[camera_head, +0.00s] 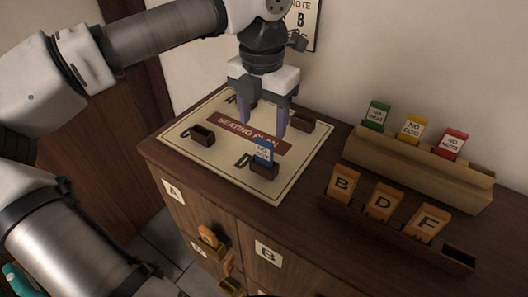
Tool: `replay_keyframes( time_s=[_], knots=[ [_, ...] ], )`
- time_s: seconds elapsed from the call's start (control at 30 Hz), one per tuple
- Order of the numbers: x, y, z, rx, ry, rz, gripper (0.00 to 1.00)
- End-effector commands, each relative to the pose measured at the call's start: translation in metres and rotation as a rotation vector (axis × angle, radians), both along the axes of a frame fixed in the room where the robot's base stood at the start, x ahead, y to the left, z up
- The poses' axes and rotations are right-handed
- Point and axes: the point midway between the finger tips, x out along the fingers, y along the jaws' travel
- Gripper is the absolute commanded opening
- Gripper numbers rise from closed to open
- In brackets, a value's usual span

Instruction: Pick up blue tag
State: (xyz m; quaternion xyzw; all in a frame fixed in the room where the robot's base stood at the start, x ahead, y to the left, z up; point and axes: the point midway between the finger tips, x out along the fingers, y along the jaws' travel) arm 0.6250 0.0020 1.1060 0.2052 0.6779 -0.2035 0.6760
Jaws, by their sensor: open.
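The blue tag (263,151) stands upright in a small dark holder (264,171) on the seating plan board (215,167), beside a letter D. It has a white label with small text. My gripper (262,121) points down over the board, above and slightly behind the tag. Its two fingers are apart with nothing seen between them. The right finger is close to the tag's upper edge in the picture; I cannot tell whether they touch.
Other dark holders (202,135) sit on the board. A wooden rack (415,166) at right holds green (376,114), yellow (413,129) and red (452,143) tags. In front, a dark rack (450,256) holds orange tags B (343,183), D (383,202) and F (427,222). Labelled drawers lie below.

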Motion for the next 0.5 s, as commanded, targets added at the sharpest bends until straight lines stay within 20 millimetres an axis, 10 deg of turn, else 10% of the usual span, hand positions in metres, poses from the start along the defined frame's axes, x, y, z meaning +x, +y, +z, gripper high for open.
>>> replay_keyframes(
  time_s=[0.5],
  knots=[
    [-0.008,-0.002,-0.056,-0.004,0.003,-0.005,0.62]
  ],
)
